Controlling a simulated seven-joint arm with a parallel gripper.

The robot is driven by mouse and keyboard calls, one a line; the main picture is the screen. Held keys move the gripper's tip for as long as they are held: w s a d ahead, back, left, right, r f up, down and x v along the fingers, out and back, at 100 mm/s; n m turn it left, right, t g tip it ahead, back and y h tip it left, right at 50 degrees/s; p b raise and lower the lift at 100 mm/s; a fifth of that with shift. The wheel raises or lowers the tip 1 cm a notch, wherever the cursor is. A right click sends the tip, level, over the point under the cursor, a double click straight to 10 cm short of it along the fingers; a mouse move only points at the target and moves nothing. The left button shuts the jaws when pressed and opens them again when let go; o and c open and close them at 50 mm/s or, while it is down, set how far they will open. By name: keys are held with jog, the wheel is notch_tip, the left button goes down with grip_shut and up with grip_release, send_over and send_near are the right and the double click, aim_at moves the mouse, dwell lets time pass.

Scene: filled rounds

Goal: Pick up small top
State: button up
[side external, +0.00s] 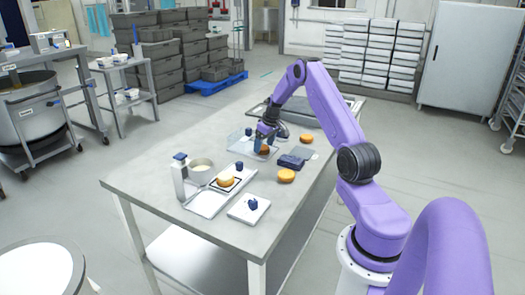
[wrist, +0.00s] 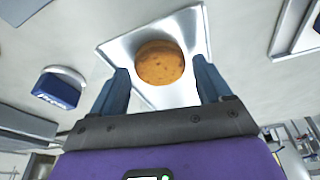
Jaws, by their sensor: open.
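A round orange-brown top (wrist: 160,62) lies on a shiny pale tray (wrist: 118,50) in the wrist view. My gripper (wrist: 161,70) is open, with one blue finger to the left of the round and one to the right. I cannot tell whether the fingers touch it. In the side view my gripper (side external: 266,138) is low over the table, and a round (side external: 264,151) shows partly hidden below it. Other similar rounds lie at the back right (side external: 306,138), at the right edge (side external: 286,176) and on a framed tray (side external: 227,181). I cannot tell from size which is the small top.
A clear-walled bin (side external: 236,139) stands by my gripper. A dark blue object (side external: 290,162) lies to its right. A bowl (side external: 201,165), an upright dispenser (side external: 180,178) and a white scale-like plate (side external: 246,209) stand nearer the front. The table's front left (side external: 140,180) is clear.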

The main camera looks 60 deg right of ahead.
jog(key=shift+w+f, duration=0.15)
jog(key=shift+f, duration=0.35)
jog(key=c, duration=0.5)
notch_tip(320, 180, up, 10)
jog(key=a+r+n+y, duration=0.15)
jog(key=a+n, duration=0.45)
jog(key=a, duration=2)
jog(key=shift+d+f, duration=0.1)
jog(key=shift+f, duration=2.8)
